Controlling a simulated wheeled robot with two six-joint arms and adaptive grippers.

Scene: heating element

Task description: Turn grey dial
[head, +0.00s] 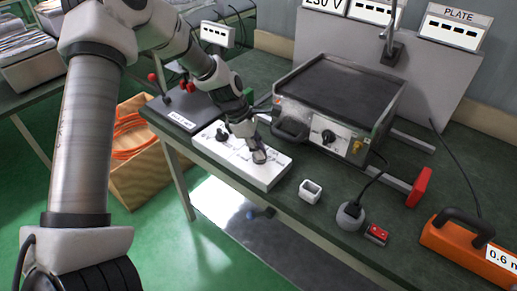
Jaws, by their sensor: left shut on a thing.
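A white control box (205,142) lies along the front edge of the dark green bench. My left gripper (258,152) reaches down onto the right part of its top face. It is shut on a small grey dial (260,157), mostly hidden by the fingers. A black knob (221,135) shows on the left part of the same box. My right gripper is not in view.
A heating unit with a dark flat plate (341,90) and a front dial (328,136) stands behind the box. A small white cup-like block (310,191), a round grey socket (350,215), a red switch (376,234) and an orange case (470,246) lie to the right.

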